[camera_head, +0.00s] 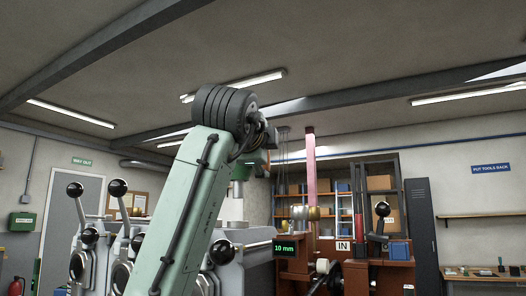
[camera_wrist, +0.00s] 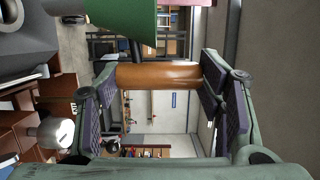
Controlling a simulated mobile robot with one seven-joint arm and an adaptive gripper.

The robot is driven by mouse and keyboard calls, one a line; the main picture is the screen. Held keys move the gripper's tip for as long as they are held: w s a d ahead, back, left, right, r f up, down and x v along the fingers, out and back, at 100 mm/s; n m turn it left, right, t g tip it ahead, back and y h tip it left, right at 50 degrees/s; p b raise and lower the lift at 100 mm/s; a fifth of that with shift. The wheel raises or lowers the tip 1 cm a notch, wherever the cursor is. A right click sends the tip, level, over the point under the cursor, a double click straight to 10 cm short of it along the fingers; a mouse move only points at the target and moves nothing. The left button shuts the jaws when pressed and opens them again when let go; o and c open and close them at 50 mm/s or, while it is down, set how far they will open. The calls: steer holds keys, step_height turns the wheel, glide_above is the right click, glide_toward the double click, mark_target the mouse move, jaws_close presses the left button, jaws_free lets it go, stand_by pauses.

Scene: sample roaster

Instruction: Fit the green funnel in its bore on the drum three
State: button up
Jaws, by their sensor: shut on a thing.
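The green funnel (camera_wrist: 124,17) shows at the top of the wrist view, partly cut off by the frame edge. An orange-brown cylindrical grip (camera_wrist: 160,76) lies across between my gripper's (camera_wrist: 160,82) two dark-padded fingers, which are shut on it. A dark stem shows between the grip and the green body. In the head view the funnel (camera_head: 241,172) appears as a small green shape above a pale grey cylinder (camera_head: 235,206), beside my gripper (camera_head: 264,160). My arm hides much of the roaster there. I cannot tell whether the funnel touches the bore, which is hidden.
Grey roaster drums with black-knobbed levers (camera_head: 117,187) stand at left and behind my arm. A "10 mm" display (camera_head: 285,247) and a brown bench unit (camera_head: 385,277) with a pink-red post (camera_head: 311,165) stand to the right. The space above is clear.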

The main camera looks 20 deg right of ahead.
step_height(320, 180, down, 4)
steer(key=shift+w+r+b, duration=0.1)
steer(key=shift+r+b, duration=0.15)
steer(key=shift+b, duration=0.6)
steer(key=shift+r+p, duration=0.4)
steer(key=shift+r, duration=0.05)
steer(key=shift+p, duration=0.5)
steer(key=shift+f, duration=0.25)
steer(key=shift+f+b, duration=1.05)
steer(key=shift+f, duration=0.45)
steer(key=shift+f, duration=0.15)
steer(key=shift+f+b, duration=0.85)
steer(key=shift+f, duration=0.5)
steer(key=o, duration=1.4)
steer(key=shift+c, duration=0.2)
